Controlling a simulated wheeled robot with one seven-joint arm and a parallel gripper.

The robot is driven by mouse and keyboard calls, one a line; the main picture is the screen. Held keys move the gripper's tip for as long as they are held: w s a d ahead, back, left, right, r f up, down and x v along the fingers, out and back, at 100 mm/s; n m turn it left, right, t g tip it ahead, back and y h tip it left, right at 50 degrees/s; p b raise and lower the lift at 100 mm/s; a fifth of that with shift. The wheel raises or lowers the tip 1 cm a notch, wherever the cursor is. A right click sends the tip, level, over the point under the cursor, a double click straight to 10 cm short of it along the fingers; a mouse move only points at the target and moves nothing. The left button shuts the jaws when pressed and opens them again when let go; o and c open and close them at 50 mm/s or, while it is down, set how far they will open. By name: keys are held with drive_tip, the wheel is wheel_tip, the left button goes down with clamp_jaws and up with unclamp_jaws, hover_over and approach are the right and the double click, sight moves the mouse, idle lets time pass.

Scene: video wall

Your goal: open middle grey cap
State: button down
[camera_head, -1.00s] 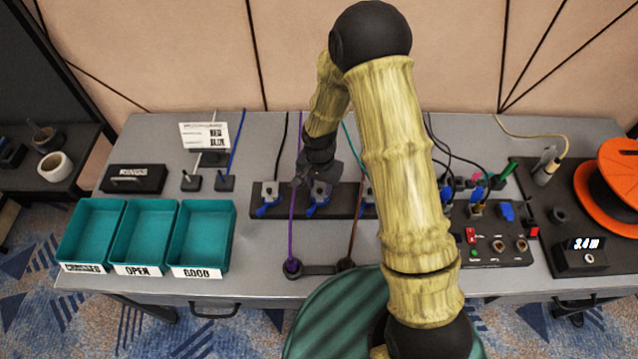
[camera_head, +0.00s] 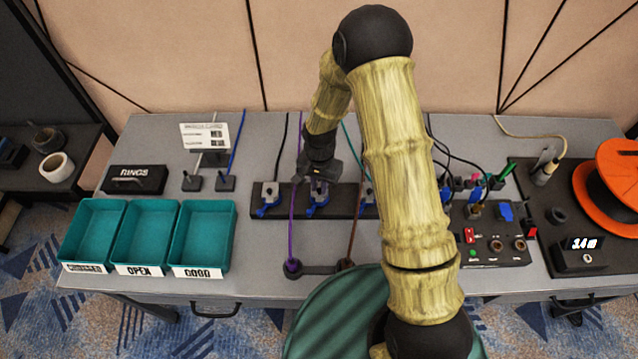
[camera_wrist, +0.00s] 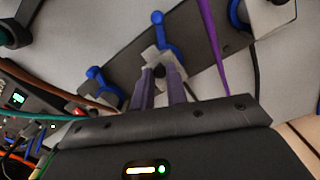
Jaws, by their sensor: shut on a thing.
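A black rail (camera_head: 342,205) on the table carries a row of light grey caps with blue levers. The left cap (camera_head: 269,189) is clear of my arm, and a right cap (camera_head: 367,192) is partly hidden by it. My gripper (camera_head: 319,181) is at the middle grey cap (camera_head: 318,191). In the wrist view, the fingers of my gripper (camera_wrist: 163,78) are shut on the middle grey cap (camera_wrist: 163,60). Its blue lever (camera_wrist: 160,30) sticks out beyond the fingertips. The cap looks still seated at the rail; whether it is lifted at all I cannot tell.
A purple cord (camera_head: 293,225) runs just left of the middle cap, and a brown cord (camera_head: 354,225) to its right. Teal bins (camera_head: 146,237) stand at the left. A control box (camera_head: 493,246) and an orange reel (camera_head: 612,180) are at the right.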

sight(319, 188)
drive_tip(key=shift+w+r+g+p, duration=0.45)
drive_tip(key=shift+w+g+p, duration=0.1)
drive_tip(key=shift+g+p, duration=0.55)
drive_tip(key=w+g, duration=0.1)
drive_tip(key=g, duration=0.1)
drive_tip(key=shift+w+g, duration=0.2)
drive_tip(key=shift+g, duration=0.1)
drive_tip(key=w+g+b, duration=0.1)
drive_tip(key=g+b, duration=0.1)
drive_tip(key=w+g+b, duration=0.1)
drive_tip(key=g+b, duration=0.1)
drive_tip(key=shift+w+f+g, duration=0.1)
drive_tip(key=shift+g, duration=0.2)
drive_tip(key=shift+w+g+b, duration=0.45)
drive_tip(key=shift+g+b, duration=0.55)
drive_tip(key=shift+b, duration=0.25)
drive_tip(key=shift+d, duration=0.1)
